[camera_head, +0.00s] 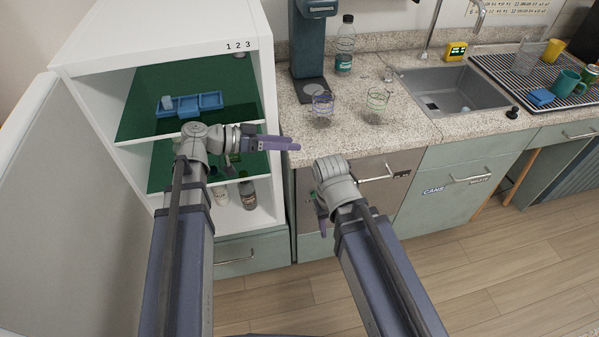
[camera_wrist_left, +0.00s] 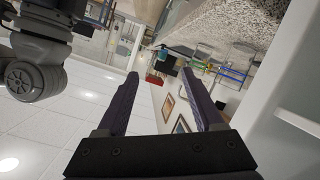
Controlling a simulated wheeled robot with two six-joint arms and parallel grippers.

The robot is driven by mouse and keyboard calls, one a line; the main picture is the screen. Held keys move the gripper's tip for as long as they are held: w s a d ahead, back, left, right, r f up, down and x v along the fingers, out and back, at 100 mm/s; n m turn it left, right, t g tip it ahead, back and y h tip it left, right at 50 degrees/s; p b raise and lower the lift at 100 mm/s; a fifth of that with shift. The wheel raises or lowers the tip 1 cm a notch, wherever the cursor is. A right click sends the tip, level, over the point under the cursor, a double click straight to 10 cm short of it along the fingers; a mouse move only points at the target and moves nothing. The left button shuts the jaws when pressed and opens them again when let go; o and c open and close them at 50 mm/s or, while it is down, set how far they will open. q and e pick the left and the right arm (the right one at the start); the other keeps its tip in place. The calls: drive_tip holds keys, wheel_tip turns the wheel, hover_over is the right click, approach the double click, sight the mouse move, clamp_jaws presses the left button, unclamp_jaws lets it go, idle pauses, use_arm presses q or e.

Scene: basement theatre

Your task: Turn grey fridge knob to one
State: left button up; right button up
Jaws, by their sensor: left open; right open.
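The white fridge (camera_head: 150,35) stands open at the left of the head view. The figures 1 2 3 are printed at the right of its top front edge. A small grey knob (camera_head: 239,55) sits just below them; which number it points to is too small to tell. My left gripper (camera_head: 296,143) is open and empty, below and right of the knob, by the fridge's right edge and apart from the knob. Its two purple fingers also show in the left wrist view (camera_wrist_left: 160,73), with nothing between them. My right gripper (camera_head: 322,226) points down before the counter drawers, mostly hidden by its own wrist.
The fridge door (camera_head: 50,190) hangs open at the left. A blue tray (camera_head: 190,104) and bottles (camera_head: 247,193) stand on the shelves. The counter (camera_head: 405,120) at the right holds a coffee machine (camera_head: 308,50), two wire holders and a bottle (camera_head: 345,45).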

use_arm(q)
drive_tip(key=s+d+f+n+g+y, duration=0.1)
drive_tip(key=s+d+f+g+y, duration=0.1)
drive_tip(key=f, duration=0.4)
drive_tip(key=shift+s+d+f+g+y, duration=0.25)
drive_tip(key=shift+s+d+y, duration=0.45)
drive_tip(key=shift+s+d, duration=0.45)
drive_tip(key=shift+a, duration=0.15)
drive_tip(key=shift+c, duration=0.3)
